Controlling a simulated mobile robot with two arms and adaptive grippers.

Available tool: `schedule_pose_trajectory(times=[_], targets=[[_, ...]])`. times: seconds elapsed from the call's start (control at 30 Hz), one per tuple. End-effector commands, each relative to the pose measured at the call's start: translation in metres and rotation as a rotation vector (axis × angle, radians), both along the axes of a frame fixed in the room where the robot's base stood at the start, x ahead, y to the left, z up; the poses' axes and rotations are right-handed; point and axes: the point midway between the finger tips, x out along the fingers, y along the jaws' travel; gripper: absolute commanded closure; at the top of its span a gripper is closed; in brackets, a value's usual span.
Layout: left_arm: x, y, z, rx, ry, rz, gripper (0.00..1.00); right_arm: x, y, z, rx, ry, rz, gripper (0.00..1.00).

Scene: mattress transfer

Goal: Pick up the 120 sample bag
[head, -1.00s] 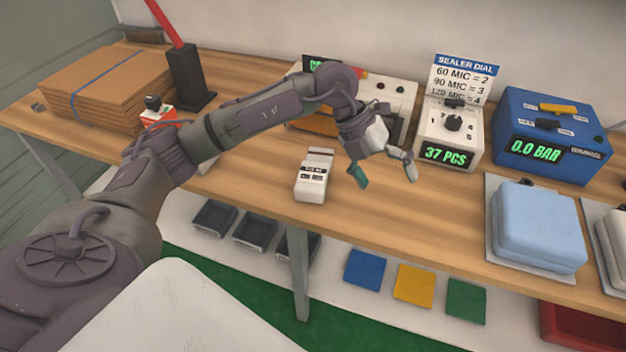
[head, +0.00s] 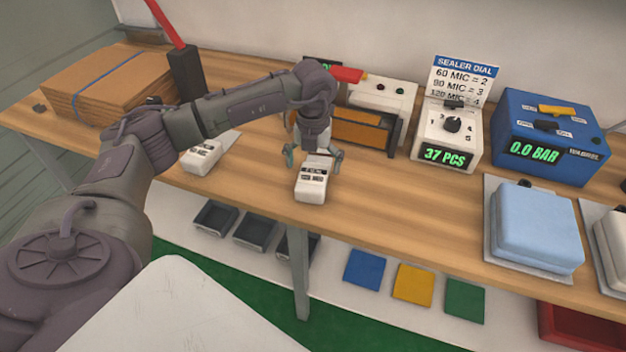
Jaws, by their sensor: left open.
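A small white bag (head: 311,183) with a dark printed label lies on the wooden bench near its front edge. A second white labelled bag (head: 201,158) lies farther left, partly under my left arm. The print on both is too small to read surely, so I cannot tell which is the 120 sample bag. My left gripper (head: 314,156) points down at the far end of the middle bag, its fingers spread to either side. It is open, and I cannot tell whether it touches the bag. My right gripper is not in view.
A white sealer machine (head: 385,97) with an orange front stands behind the gripper. A counter box (head: 448,150) reads 37 PCS. A blue box (head: 545,112) reads 0.0 BAR. A blue cushion (head: 537,220) sits at right. Flat cardboard (head: 110,80) is at left. Bench between is clear.

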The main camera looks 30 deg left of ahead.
Motion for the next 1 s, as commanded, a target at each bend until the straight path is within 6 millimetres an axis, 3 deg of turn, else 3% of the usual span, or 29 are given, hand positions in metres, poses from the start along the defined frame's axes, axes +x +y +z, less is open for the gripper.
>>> schedule_pose_trajectory(times=[0.3,0.6,1.0], targets=[[0.001,0.001,-0.043,0.000,0.002,0.000,0.00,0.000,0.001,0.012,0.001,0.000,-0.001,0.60],[0.001,0.001,-0.048,0.000,0.000,-0.001,0.02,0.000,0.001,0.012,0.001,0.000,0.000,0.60],[0.001,0.001,-0.048,0.000,0.000,-0.001,0.67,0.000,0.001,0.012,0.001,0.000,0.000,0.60]])
